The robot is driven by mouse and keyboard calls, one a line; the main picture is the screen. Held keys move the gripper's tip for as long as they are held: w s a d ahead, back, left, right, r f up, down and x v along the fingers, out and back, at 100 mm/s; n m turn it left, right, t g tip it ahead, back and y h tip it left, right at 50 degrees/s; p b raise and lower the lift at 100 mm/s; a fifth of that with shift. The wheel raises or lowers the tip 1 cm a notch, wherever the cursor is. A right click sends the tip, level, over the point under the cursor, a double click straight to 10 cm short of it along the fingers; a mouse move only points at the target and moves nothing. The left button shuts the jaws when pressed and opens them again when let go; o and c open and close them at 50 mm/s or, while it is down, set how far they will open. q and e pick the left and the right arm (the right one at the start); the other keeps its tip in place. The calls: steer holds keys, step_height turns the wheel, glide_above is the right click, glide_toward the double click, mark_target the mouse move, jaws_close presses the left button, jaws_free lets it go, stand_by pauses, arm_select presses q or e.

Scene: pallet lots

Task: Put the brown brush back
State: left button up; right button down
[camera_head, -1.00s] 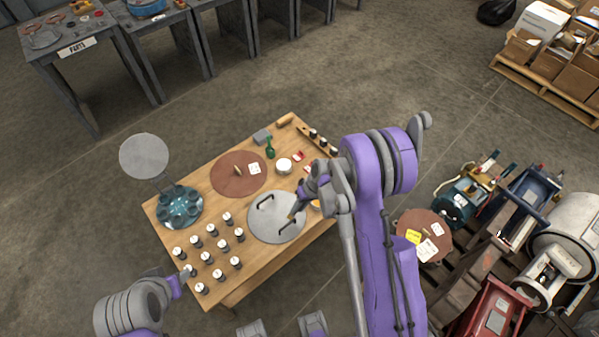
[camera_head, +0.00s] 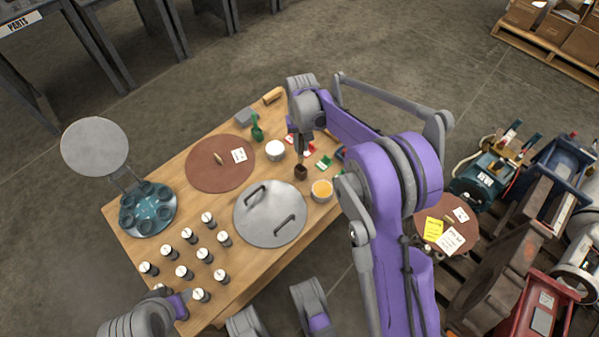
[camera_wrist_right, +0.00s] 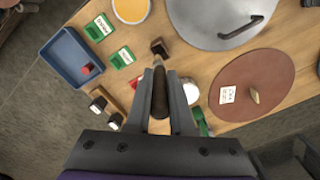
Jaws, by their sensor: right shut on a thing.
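The brown brush (camera_wrist_right: 160,92) is between the fingers of my right gripper (camera_wrist_right: 160,98) in the right wrist view, its dark handle along the jaws and its square brown end pointing away. In the head view the brush (camera_head: 301,172) hangs below my right gripper (camera_head: 305,148), over the table between the white pot (camera_head: 275,150) and the bowl with orange contents (camera_head: 322,191). I cannot tell whether its tip touches the table. My left gripper (camera_head: 172,296) is low at the table's front left corner; its fingers are not clear.
A grey lid with two handles (camera_head: 270,213), a brown disc (camera_head: 220,163) and several white-topped jars (camera_head: 204,255) occupy the wooden table. Green cards (camera_wrist_right: 122,57), a blue tray (camera_wrist_right: 72,58) and dark white-topped bottles (camera_wrist_right: 97,104) are near the brush. My right arm hides the table's right edge.

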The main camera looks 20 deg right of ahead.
mark_target(301, 157)
step_height(301, 157, down, 9)
steer(key=shift+r+b, duration=0.15)
steer(key=shift+b, duration=0.85)
steer(key=shift+f, duration=0.2)
steer(key=c, duration=0.8)
jaws_free()
steer(key=shift+r, duration=0.15)
